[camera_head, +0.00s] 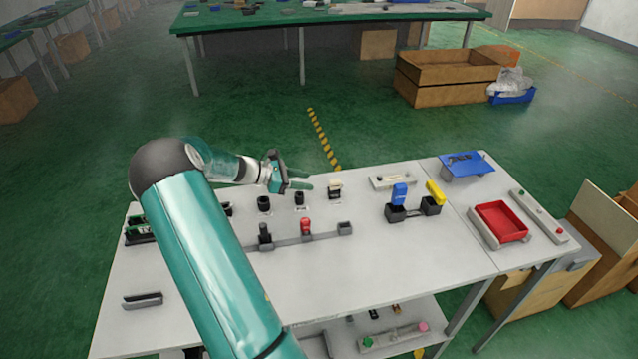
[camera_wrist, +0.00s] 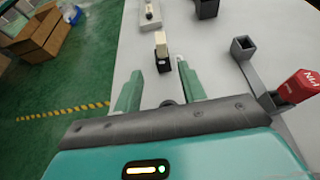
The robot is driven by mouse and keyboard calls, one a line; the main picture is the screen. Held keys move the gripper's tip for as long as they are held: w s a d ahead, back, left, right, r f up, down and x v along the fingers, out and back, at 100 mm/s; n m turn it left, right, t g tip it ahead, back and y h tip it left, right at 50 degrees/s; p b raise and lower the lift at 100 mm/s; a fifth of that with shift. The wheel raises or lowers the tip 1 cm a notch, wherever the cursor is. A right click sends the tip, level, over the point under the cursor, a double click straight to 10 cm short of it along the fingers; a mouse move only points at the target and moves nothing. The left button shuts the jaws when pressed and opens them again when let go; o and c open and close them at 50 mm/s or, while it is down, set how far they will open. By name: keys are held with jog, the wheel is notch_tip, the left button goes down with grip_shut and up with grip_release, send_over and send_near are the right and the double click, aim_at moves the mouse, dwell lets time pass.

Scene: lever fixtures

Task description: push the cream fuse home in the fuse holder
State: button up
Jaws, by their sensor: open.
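The cream fuse (camera_head: 335,184) stands in a small dark fuse holder (camera_head: 335,195) near the far edge of the grey table. In the wrist view the fuse (camera_wrist: 160,40) shows pale above the black holder (camera_wrist: 164,64); how deep it sits I cannot tell. My gripper (camera_head: 307,181) is just left of the fuse in the head view, its fingers pointing toward it. In the wrist view my gripper (camera_wrist: 158,78) is open and empty, its two green fingers spread, with the holder beyond and between their tips. I see no contact with the fuse.
Black fixtures (camera_head: 264,203) stand left of the holder. A red handle (camera_head: 306,226) rises from a grey rail nearer the front. A pale switch box (camera_head: 393,181) and blue (camera_head: 399,193) and yellow (camera_head: 435,192) levers lie right. The table's front middle is clear.

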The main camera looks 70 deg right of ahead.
jog(key=v, duration=0.5)
